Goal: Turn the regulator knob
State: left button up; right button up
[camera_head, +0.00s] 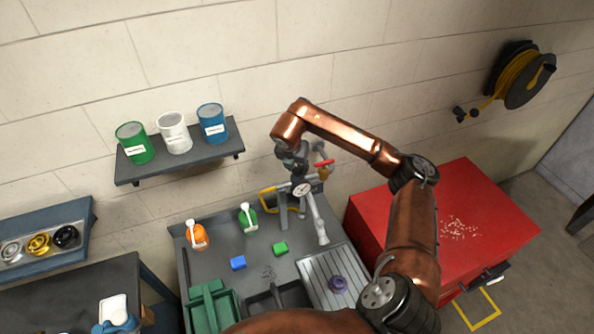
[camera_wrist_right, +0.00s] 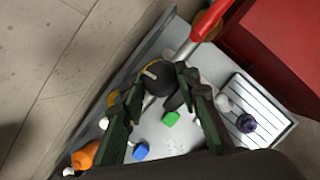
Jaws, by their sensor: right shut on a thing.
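The regulator stands on pipework at the back of the grey bench, with a round white-faced gauge (camera_head: 302,189) on its front. Its black round knob (camera_wrist_right: 157,76) has a pale pointer mark and sits between my fingers in the right wrist view. My right gripper (camera_head: 291,153) is at the top of the regulator and hides the knob in the head view. The right wrist view shows this gripper (camera_wrist_right: 158,84) shut on the knob, with a finger on each side. My left gripper is not in view.
A red lever handle (camera_head: 324,163) is close to the right of the gripper. The bench holds an orange bottle (camera_head: 197,236), a green bottle (camera_head: 248,218), a blue block (camera_head: 238,263), a green block (camera_head: 280,248) and a purple item (camera_head: 338,284). A shelf (camera_head: 200,158) with three cans is left.

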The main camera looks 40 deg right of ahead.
jog(key=n+b, duration=0.1)
jog(key=b, duration=0.1)
jog(key=n+t+y+b, duration=0.1)
jog(key=n+b, duration=0.3)
jog(key=shift+s+d+f+b, duration=0.1)
jog(key=shift+d+f+b, duration=0.1)
jog(key=shift+d+b, duration=0.1)
jog(key=n+t+y+b, duration=0.1)
jog(key=n+b, duration=0.1)
jog(key=n, duration=0.1)
jog(key=shift+r+n+y+b, duration=0.15)
jog(key=shift+n+y+b, duration=0.15)
jog(key=shift+n+y, duration=0.1)
jog(key=n+y+b, duration=0.1)
jog(key=n, duration=0.2)
jog(key=shift+r+n, duration=0.1)
jog(key=shift+n, duration=0.2)
jog(key=shift+d+r+n+g+y, duration=0.15)
jog(key=shift+n+y, duration=0.35)
jog(key=shift+n, duration=0.6)
jog(key=shift+f+n+g+y, duration=0.15)
jog(key=shift+n+y, duration=0.35)
jog(key=shift+n, duration=0.6)
jog(key=shift+r, duration=0.1)
jog(key=o, duration=1.2)
jog(key=shift+c, duration=0.2)
